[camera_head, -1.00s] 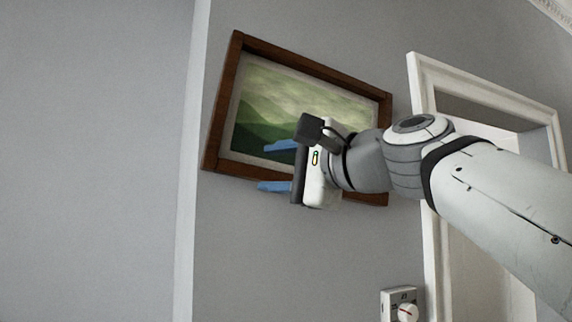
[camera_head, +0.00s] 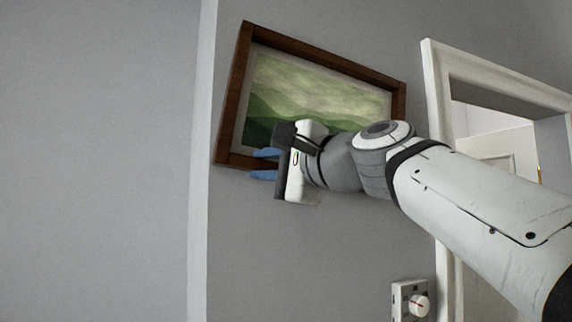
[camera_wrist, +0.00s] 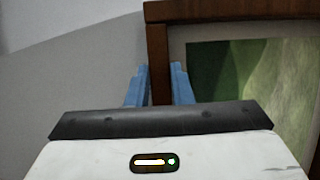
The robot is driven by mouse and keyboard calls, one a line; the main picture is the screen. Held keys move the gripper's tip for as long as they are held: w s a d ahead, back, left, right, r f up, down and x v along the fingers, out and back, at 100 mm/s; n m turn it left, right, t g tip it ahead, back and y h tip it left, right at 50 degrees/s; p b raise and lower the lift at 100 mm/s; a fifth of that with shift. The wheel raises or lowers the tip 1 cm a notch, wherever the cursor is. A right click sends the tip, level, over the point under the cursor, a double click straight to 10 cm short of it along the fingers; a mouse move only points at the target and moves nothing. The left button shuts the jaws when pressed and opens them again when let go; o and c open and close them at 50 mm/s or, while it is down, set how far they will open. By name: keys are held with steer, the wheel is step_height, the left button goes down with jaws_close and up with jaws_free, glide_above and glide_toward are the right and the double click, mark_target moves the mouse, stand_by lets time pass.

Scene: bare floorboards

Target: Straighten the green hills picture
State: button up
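The green hills picture (camera_head: 310,95) hangs on the grey wall in a dark brown wooden frame (camera_head: 235,105). Its top edge slopes down to the right in the head view. My gripper (camera_head: 264,164) is at the frame's bottom rail, near the lower left corner. One blue finger lies on the picture side of the rail, the other just below it. In the wrist view the bottom rail (camera_wrist: 158,60) runs between my two fingertips (camera_wrist: 160,72), which look closed against it. My gripper and arm hide the lower right part of the picture.
A white door frame (camera_head: 437,150) stands to the right of the picture, with an opening beyond it. A white wall control with a round dial (camera_head: 411,300) is low on the right. A wall corner (camera_head: 201,160) runs down left of the picture.

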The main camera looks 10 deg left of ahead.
jaws_close()
steer(key=shift+w+d+f+n+b, duration=0.25)
steer(key=shift+d+f+n+b, duration=0.15)
steer(key=shift+f+b, duration=0.1)
steer(key=shift+w+d+f+n+b, duration=0.2)
steer(key=shift+d+f+n+b, duration=0.15)
steer(key=shift+f+n, duration=0.1)
steer(key=o, duration=0.6)
jaws_free()
steer(key=shift+c, duration=0.2)
steer(key=b+v, duration=0.2)
steer(key=v, duration=0.5)
steer(key=shift+s+d+r+b, duration=0.25)
steer(key=shift+s+d+b, duration=0.05)
steer(key=shift+d, duration=0.05)
